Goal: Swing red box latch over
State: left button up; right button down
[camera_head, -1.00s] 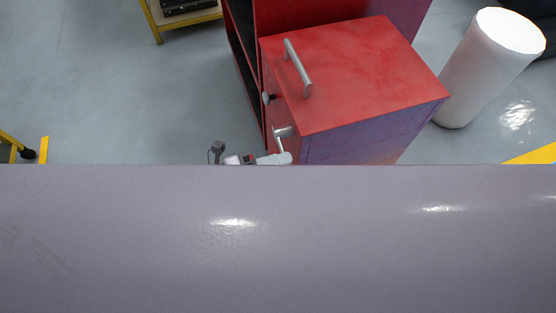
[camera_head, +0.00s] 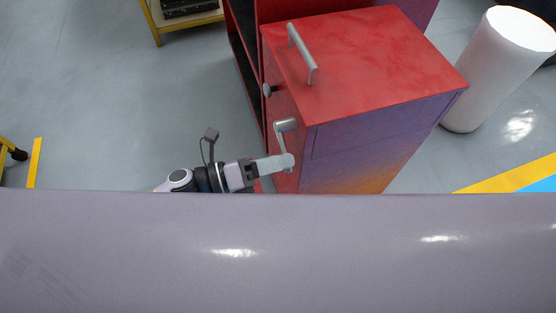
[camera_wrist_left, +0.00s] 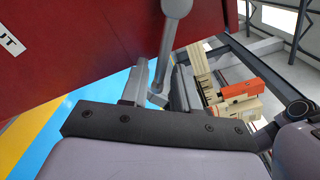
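The red box (camera_head: 370,65) stands with its top facing up in the head view, its front lit purple to orange. A grey latch lever (camera_head: 281,136) sits on its left face, its arm pointing toward the bottom of the picture. My left gripper (camera_head: 287,161) is at the lever's free end. In the left wrist view the lever (camera_wrist_left: 168,45) hangs down between the two fingers of my left gripper (camera_wrist_left: 158,90). The fingers look apart, with a narrow gap around the lever; contact cannot be told. My right gripper is in neither view.
A bar handle (camera_head: 302,53) is on the box top and a small dark knob (camera_head: 268,90) on the same left face. A white cylinder (camera_head: 497,70) stands to the right. A yellow-framed table (camera_head: 180,17) is at the back.

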pick_arm(q)
jog(key=shift+o, duration=0.2)
jog(key=v, duration=0.6)
dwell(0.4)
